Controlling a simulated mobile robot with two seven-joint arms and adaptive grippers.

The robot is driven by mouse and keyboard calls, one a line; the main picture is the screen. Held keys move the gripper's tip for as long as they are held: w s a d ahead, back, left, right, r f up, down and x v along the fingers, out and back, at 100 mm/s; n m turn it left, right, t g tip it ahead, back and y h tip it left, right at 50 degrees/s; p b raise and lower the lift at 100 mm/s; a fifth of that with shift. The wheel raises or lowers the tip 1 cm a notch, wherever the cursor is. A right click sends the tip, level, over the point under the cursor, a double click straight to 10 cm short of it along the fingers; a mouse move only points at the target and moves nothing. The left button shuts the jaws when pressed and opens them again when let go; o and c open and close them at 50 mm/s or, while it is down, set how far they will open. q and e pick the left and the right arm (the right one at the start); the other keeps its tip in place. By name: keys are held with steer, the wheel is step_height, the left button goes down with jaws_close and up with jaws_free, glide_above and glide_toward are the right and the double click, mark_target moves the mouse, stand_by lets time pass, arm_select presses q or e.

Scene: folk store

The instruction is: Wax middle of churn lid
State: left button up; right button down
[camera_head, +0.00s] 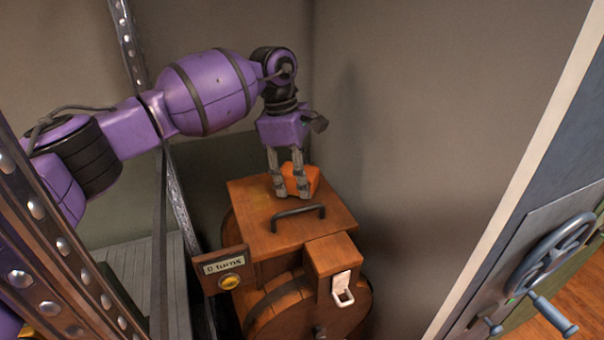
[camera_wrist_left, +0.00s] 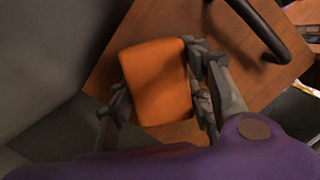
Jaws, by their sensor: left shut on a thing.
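The wooden churn (camera_head: 290,295) stands in a corner, with a flat square wooden lid (camera_head: 258,232) on top. A dark bar handle (camera_head: 298,213) is fixed on the lid, and it also shows at the top right of the left wrist view (camera_wrist_left: 262,28). My left gripper (camera_head: 288,190) is over the back part of the lid, behind the handle, pointing down. It is shut on an orange block (camera_head: 313,178), held between the fingers in the left wrist view (camera_wrist_left: 157,82). The block is at or just above the lid; I cannot tell if it touches. My right gripper is not in view.
A "0 turns" sign (camera_head: 222,264) with a yellow button stands at the churn's front left. A white latch (camera_head: 342,289) is on its front. Metal posts (camera_head: 60,245) stand at left. Walls close in behind and right. A handwheel (camera_head: 550,255) is at far right.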

arm_select(q)
steer(key=shift+s+a+r+p, duration=0.1)
steer(key=shift+s+a+p, duration=0.15)
steer(key=shift+a, duration=0.4)
steer(key=shift+s+a+p, duration=0.1)
steer(key=shift+s+a, duration=0.1)
steer(key=shift+a, duration=0.4)
steer(key=shift+s+a, duration=0.25)
steer(key=shift+a, duration=0.5)
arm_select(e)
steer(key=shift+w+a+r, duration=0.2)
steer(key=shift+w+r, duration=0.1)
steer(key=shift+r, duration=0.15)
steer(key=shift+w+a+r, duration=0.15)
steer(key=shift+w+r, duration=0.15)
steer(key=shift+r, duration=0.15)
